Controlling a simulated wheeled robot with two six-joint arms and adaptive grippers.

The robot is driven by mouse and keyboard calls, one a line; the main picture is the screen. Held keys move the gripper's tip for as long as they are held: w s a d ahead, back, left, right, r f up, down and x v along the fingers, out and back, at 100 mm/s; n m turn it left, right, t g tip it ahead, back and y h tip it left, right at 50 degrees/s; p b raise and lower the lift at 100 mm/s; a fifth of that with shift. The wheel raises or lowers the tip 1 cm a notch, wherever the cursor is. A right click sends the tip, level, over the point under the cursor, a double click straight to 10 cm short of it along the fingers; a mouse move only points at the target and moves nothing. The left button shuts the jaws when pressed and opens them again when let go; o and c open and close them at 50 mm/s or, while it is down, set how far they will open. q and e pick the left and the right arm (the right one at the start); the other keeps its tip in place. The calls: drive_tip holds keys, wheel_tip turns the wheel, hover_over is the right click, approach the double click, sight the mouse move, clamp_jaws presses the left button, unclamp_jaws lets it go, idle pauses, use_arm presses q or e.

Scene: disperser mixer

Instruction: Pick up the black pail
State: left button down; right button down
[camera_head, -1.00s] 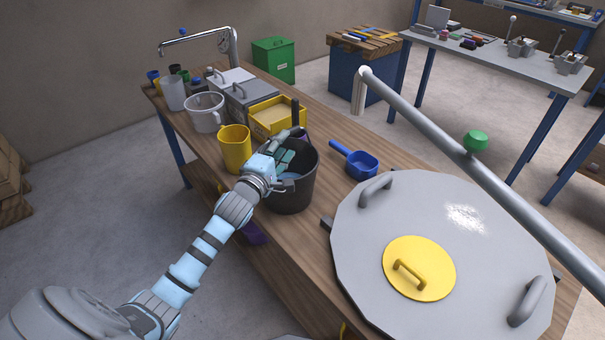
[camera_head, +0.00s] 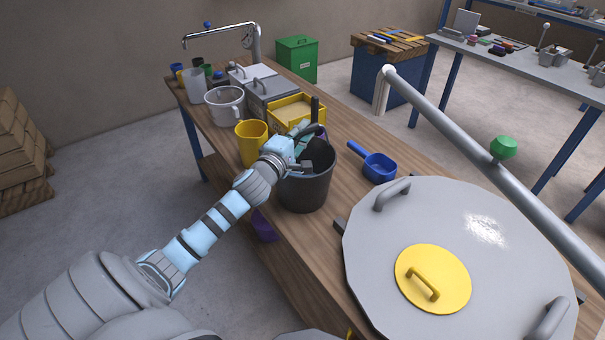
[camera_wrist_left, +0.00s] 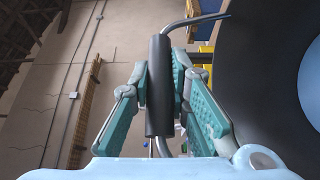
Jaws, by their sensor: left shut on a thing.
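The black pail (camera_head: 306,190) stands upright on the wooden bench, between the yellow jug and the large grey lid. My left gripper (camera_head: 308,142) is at the pail's rim in the head view and hides part of its opening. In the left wrist view, my left gripper (camera_wrist_left: 160,90) is shut on the pail's handle, a dark cylindrical grip (camera_wrist_left: 160,85) on a bent metal wire. The dark pail wall (camera_wrist_left: 255,70) fills the right side of that view. I see no clear gap between pail and bench. My right gripper is not in view.
A yellow jug (camera_head: 251,146) stands close left of the pail, and a yellow tray (camera_head: 275,113) is behind it. A blue scoop (camera_head: 378,166) lies to the right. The large grey lid (camera_head: 380,250) and a long metal bar (camera_head: 440,118) take up the right.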

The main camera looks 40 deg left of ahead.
use_arm(q)
drive_tip(key=shift+r, duration=0.2)
drive_tip(key=shift+r, duration=0.25)
wheel_tip(320, 180, up, 19)
drive_tip(key=p, duration=0.4)
idle(2.0)
